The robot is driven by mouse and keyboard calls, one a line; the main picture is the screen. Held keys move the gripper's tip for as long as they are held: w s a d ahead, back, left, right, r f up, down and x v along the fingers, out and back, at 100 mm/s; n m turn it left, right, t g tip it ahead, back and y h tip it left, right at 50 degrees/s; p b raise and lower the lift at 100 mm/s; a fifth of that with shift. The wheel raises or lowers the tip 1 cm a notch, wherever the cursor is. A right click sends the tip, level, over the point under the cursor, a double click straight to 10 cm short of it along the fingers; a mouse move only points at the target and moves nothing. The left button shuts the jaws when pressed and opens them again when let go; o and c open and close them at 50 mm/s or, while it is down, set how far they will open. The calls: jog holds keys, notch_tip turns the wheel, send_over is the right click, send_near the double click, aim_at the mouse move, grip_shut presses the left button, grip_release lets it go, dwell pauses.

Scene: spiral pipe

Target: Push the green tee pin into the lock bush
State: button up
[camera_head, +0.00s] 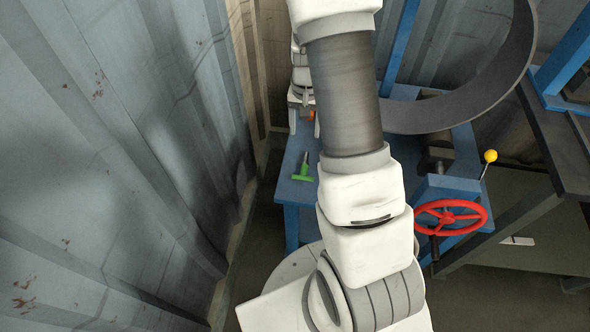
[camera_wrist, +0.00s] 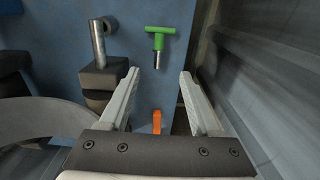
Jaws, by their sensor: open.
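The green tee pin (camera_head: 303,176) lies on the blue bench, its grey shank pointing away from my base. It also shows in the wrist view (camera_wrist: 159,38), beyond my fingertips, with its shank end near the gap between them. My gripper (camera_wrist: 159,73) is open and empty, and the pin is not between its fingers. In the head view my gripper (camera_head: 304,122) is above the far part of the bench, beyond the pin. I cannot tell for sure which part is the lock bush; a metal cylinder on a dark block (camera_wrist: 98,45) shows left of the pin.
A small orange piece (camera_wrist: 157,121) is on the bench between my fingers' bases. A large grey curved band (camera_head: 470,115) stands to the right. A red handwheel (camera_head: 450,217) and a yellow-knobbed lever (camera_head: 489,157) are at right. A corrugated wall (camera_head: 120,150) closes the left side.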

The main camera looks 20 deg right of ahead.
jog(key=b, duration=0.2)
send_over(304, 168)
jog(key=f, duration=1.2)
jog(key=shift+w, duration=0.2)
jog(key=f+b, duration=0.1)
jog(key=f, duration=0.4)
jog(key=shift+s+b, duration=0.2)
jog(key=shift+b, duration=0.1)
jog(key=shift+c, duration=0.3)
grip_shut()
